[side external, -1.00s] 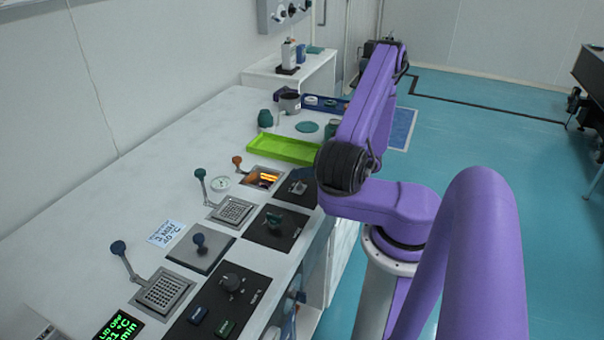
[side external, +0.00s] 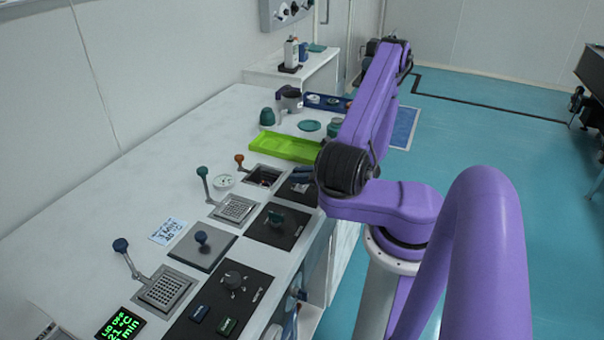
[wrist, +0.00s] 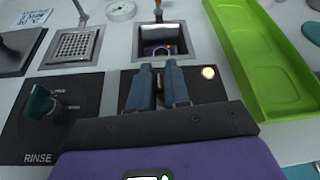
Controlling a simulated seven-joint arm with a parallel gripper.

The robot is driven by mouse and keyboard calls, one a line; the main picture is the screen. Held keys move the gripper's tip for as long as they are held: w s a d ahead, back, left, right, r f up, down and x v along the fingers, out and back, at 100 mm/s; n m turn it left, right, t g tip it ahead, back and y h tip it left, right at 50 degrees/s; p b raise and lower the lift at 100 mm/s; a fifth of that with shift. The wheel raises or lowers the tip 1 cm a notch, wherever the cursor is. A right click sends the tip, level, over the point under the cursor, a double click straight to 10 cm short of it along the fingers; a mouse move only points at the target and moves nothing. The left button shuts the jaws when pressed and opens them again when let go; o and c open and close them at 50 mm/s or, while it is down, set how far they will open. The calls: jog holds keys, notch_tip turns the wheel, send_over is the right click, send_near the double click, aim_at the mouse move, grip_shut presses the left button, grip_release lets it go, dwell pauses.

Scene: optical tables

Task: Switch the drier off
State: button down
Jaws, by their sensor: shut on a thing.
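The drier appears to be the square recessed well (wrist: 162,47) behind my fingers, with a metal rim and a dark inside. A small ring-like item lies in it. It also shows dark in the side view (side external: 263,175). My gripper (wrist: 159,68) is over the black control panel (wrist: 206,90) in front of the well. Its two blue fingers are shut on the panel's switch (wrist: 160,88), mostly hidden between them. A small round pale light (wrist: 208,72) shows on the panel, right of the fingers. In the side view my arm hides part of this panel.
A green tray (wrist: 268,75) lies close on the right. A black panel marked RINSE with a green knob (wrist: 40,103) is on the left. A drain grid (wrist: 75,46) and lever handles stand behind. More panels and knobs fill the bench's near end (side external: 232,282).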

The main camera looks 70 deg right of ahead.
jog(key=shift+a+f+n+h, duration=0.1)
jog(key=shift+a+n+h, duration=0.2)
jog(key=shift+n+h, duration=0.3)
jog(key=shift+a+f+n+h, duration=0.1)
jog(key=shift+a+n+h, duration=0.25)
jog(key=shift+n, duration=0.45)
jog(key=c, duration=1.2)
grip_release()
jog(key=shift+d, duration=0.1)
